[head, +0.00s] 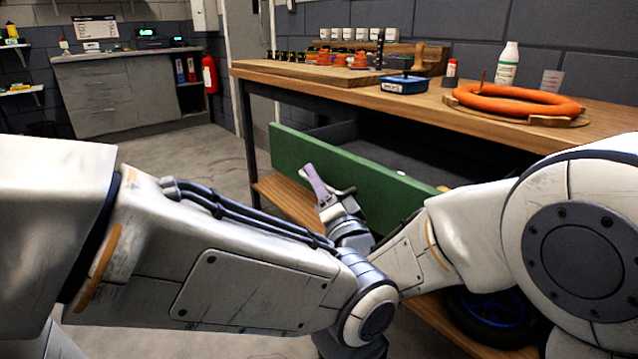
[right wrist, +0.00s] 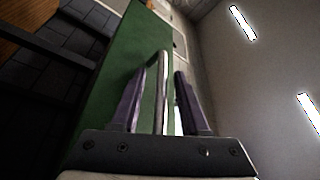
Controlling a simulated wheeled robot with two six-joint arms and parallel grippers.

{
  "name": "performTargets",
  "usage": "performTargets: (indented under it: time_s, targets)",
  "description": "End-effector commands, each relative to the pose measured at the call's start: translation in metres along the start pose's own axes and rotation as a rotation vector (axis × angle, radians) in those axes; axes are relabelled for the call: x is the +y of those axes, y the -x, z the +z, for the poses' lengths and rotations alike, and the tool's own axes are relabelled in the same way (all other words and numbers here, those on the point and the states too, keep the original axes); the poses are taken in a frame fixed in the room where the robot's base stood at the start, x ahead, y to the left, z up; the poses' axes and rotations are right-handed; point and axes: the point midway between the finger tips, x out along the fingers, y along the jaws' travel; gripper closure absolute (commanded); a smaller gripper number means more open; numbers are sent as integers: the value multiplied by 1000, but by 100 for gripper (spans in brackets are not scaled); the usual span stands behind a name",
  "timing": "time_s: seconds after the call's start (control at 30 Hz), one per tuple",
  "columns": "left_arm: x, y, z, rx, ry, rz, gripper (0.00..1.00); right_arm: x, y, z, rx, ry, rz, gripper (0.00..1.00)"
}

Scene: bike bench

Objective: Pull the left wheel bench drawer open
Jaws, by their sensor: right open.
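The drawer with a green front (head: 345,175) stands out from under the bench top, and its dark inside (head: 400,150) shows behind the front. My right gripper (head: 322,185) is at the outer face of the green front. In the right wrist view my right gripper (right wrist: 160,95) has its purple fingers apart, with the pale bar handle (right wrist: 162,85) between them and a gap on the right side. The green front (right wrist: 115,80) fills the left of that view. My left gripper is not in view.
The wooden bench top (head: 440,105) carries an orange ring (head: 515,103), a blue tray (head: 403,84) and a white bottle (head: 507,66). A wheel (head: 490,310) lies low under the bench. Open floor (head: 200,160) lies left of the bench.

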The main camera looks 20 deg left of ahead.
Motion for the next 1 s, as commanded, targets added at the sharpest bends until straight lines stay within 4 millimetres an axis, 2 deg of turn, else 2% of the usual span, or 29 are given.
performTargets:
  time_s: [0.17, 0.4, 0.6, 0.77, 1.0]
  targets:
    - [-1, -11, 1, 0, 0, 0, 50, 2, 17, 2, 0, 0, -2, 55]
    - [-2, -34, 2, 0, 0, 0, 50, 2, 66, 2, 0, 0, -3, 55]
    - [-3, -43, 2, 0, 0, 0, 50, 1, 95, 1, 1, 0, -1, 55]
    - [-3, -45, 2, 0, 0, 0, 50, 0, 104, 0, 0, 0, 0, 55]
    - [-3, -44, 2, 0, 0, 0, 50, 0, 105, 0, 0, 0, 0, 55]
